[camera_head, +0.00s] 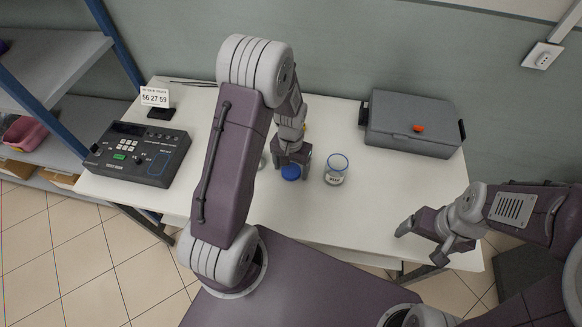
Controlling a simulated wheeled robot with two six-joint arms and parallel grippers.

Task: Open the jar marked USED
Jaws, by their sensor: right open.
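A clear glass jar (335,172) with a blue rim and a white label stands upright on the white table; the label's print is dark and too small to read surely. Its top looks open, with no solid lid on it. My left gripper (291,165) is just left of this jar, pointing down, its fingers on either side of a round blue lid (291,173). It looks shut on that lid; what is under the lid is hidden. My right gripper (424,246) is open and empty over the table's front right part.
A dark control box (138,154) and a small number display (155,97) are on the left of the table (330,222). A grey case (412,124) with an orange latch is at the back right. Part of another glass thing (262,162) shows beside my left arm. The table's middle front is clear.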

